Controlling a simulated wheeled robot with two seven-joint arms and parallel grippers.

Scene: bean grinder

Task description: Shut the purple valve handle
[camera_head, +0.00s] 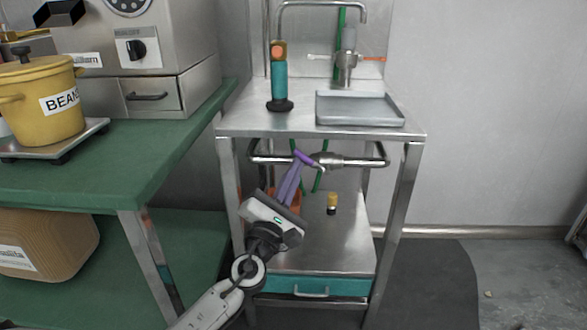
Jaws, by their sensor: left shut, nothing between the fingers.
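The purple valve handle (304,158) is on the horizontal metal pipe under the sink table's top. It slants from upper left down to the right, in front of the pipe, its silver end near the valve body (327,160). My left gripper (296,168) reaches up from below with its purple-grey fingers together and nothing between them. The fingertips are just below and left of the handle's upper part; I cannot tell whether they touch it. My right gripper is not in view.
The steel table (240,120) holds a grey tray (360,109) and a teal-bodied tool (280,80). Its metal legs flank my arm. A small yellow-and-black item (332,203) stands on the lower shelf. A green bench (150,160) with a yellow pot (38,100) is at left.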

